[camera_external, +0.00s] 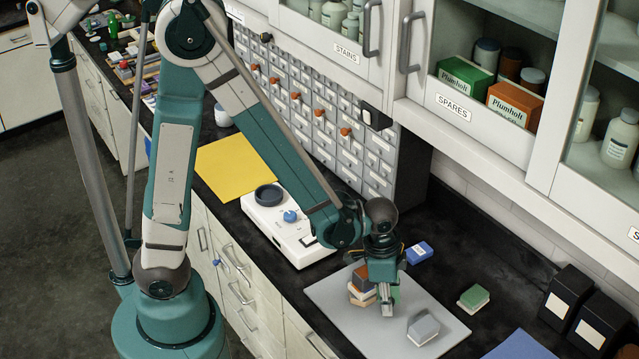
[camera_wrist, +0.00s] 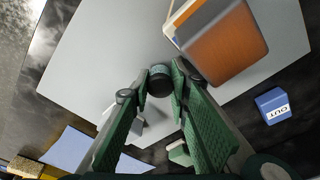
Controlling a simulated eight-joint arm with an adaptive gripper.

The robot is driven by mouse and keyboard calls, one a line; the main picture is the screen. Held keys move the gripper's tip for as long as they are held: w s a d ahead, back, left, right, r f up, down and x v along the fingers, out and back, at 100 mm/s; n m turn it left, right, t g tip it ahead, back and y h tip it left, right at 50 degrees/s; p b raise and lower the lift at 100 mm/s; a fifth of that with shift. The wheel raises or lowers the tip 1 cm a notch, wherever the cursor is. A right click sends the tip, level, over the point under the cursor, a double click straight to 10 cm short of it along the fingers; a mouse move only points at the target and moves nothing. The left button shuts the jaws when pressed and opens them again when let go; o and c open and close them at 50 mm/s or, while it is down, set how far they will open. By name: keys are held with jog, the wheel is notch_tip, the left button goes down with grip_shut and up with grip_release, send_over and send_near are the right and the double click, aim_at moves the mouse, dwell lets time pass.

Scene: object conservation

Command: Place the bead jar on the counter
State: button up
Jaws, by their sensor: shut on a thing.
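My gripper (camera_external: 387,305) is low over the grey mat (camera_external: 335,315), right beside a stack of small boxes. In the wrist view my two green fingers (camera_wrist: 160,80) close on a small dark, round-topped piece (camera_wrist: 160,84), which I take to be the bead jar. Its body is mostly hidden by the fingers, and in the external view I cannot make it out. I cannot tell whether it touches the mat. The black counter (camera_external: 450,272) surrounds the mat.
The box stack (camera_external: 361,285) stands close to the gripper; its orange-brown box (camera_wrist: 225,45) shows in the wrist view. A grey box (camera_external: 423,328) lies on the mat. A blue block (camera_external: 419,252) and a green box (camera_external: 474,298) lie beyond it. A white instrument (camera_external: 283,225) stands left.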

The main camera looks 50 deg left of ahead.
jog(key=shift+f, duration=0.2)
jog(key=o, duration=0.7)
jog(key=shift+r, duration=0.1)
jog(key=shift+r, duration=0.15)
notch_tip(320, 180, up, 12)
jog(key=s+a+p, duration=0.1)
jog(key=shift+s+a+p, duration=0.15)
jog(key=shift+p, duration=0.2)
dwell(0.4)
dwell(0.6)
